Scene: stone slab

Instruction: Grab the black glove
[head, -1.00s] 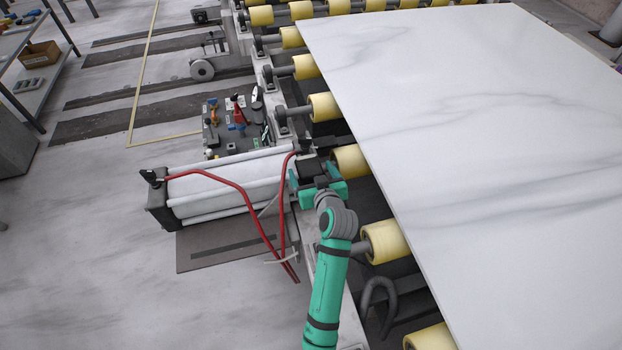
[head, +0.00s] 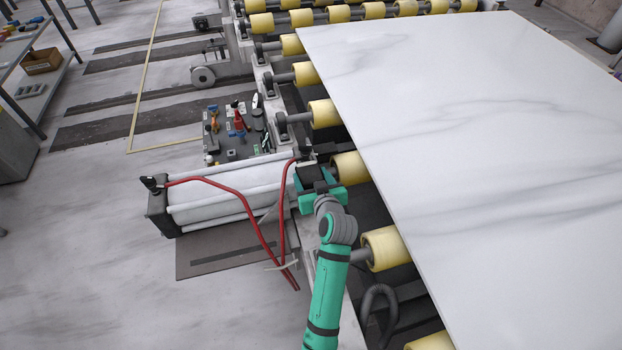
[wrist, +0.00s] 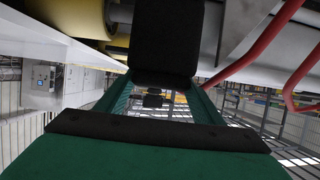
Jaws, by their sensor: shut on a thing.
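My green and black gripper (head: 321,185) is beside the roller conveyor, just right of the white cylinder. It is shut on a small black thing, which I take to be the black glove (head: 311,174). In the wrist view, the dark glove (wrist: 166,42) fills the top middle, in front of the gripper (wrist: 160,108).
A white cylinder with red hoses (head: 215,190) lies just left of my gripper. Yellow rollers (head: 385,247) and a large white stone slab (head: 480,150) are on the right. A board of small tools (head: 237,130) is behind. The left floor is mostly clear.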

